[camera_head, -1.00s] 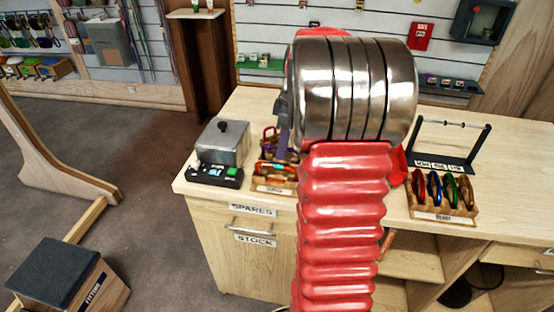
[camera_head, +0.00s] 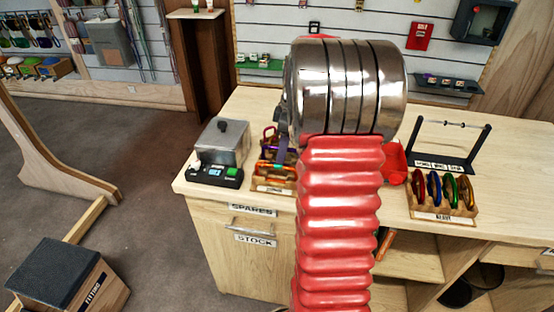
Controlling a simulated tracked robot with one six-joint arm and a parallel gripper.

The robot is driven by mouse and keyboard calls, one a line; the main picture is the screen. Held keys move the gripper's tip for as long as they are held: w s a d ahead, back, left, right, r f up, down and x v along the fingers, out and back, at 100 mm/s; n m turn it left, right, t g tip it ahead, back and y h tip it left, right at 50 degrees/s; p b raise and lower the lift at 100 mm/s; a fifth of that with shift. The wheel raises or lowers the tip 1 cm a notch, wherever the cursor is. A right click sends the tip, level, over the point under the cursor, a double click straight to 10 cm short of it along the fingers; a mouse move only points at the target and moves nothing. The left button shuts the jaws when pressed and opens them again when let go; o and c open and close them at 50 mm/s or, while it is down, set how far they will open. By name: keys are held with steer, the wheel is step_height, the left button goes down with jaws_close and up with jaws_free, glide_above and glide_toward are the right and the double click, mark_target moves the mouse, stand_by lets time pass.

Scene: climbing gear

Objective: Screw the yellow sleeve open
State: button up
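I cannot make out a yellow sleeve. Small coloured carabiners stand in a left wooden rack (camera_head: 274,188), partly behind my arm; purple and orange ones show. A right wooden rack (camera_head: 443,214) holds several carabiners, among them a red one (camera_head: 419,186), a blue one (camera_head: 434,188), a green one (camera_head: 450,190) and an orange-gold one (camera_head: 466,191). My red and silver arm fills the middle of the view and hides most of my gripper. Only a narrow grey part (camera_head: 283,128) shows at its left edge, close to the left rack. The fingertips are not discernible.
A grey box with a knob (camera_head: 223,141) and a black device with a small display (camera_head: 214,174) stand at the counter's left end. A black stand with a crossbar (camera_head: 447,146) is behind the right rack. A red object (camera_head: 394,160) is partly hidden by my arm.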

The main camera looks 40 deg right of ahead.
steer(key=shift+w+d, duration=0.45)
steer(key=shift+d, duration=0.1)
stand_by(0.7)
steer(key=shift+r, duration=1.45)
steer(key=shift+s+a, duration=0.45)
steer(key=shift+a, duration=0.15)
steer(key=shift+f, duration=0.2)
steer(key=shift+w+f, duration=0.1)
steer(key=shift+f, duration=1.15)
steer(key=shift+w+d, duration=0.45)
steer(key=shift+d, duration=0.1)
